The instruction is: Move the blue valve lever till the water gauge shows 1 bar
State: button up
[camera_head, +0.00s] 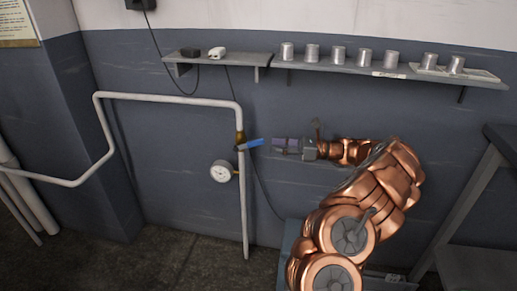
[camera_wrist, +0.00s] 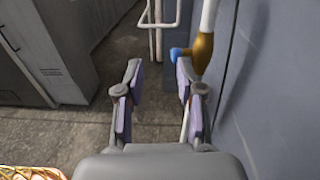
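The white pipe (camera_head: 165,97) runs along the wall and down to the floor. A shelf (camera_head: 350,68) with several metal cans is above my arm. A grey table or frame (camera_head: 465,200) stands at the right. The floor (camera_head: 185,262) at the lower left is clear.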

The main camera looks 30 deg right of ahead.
aim_at(259, 142)
jog(key=shift+m, duration=0.4)
jog(key=w+a, duration=0.1)
jog(key=w, duration=0.1)
jog(key=w+a, duration=0.1)
jog(key=w, duration=0.1)
jog(key=w+a+f, duration=0.1)
jog(key=w+a, duration=0.1)
jog(key=shift+w+a+b, duration=0.1)
jog(key=shift+b, duration=0.3)
grip_shut()
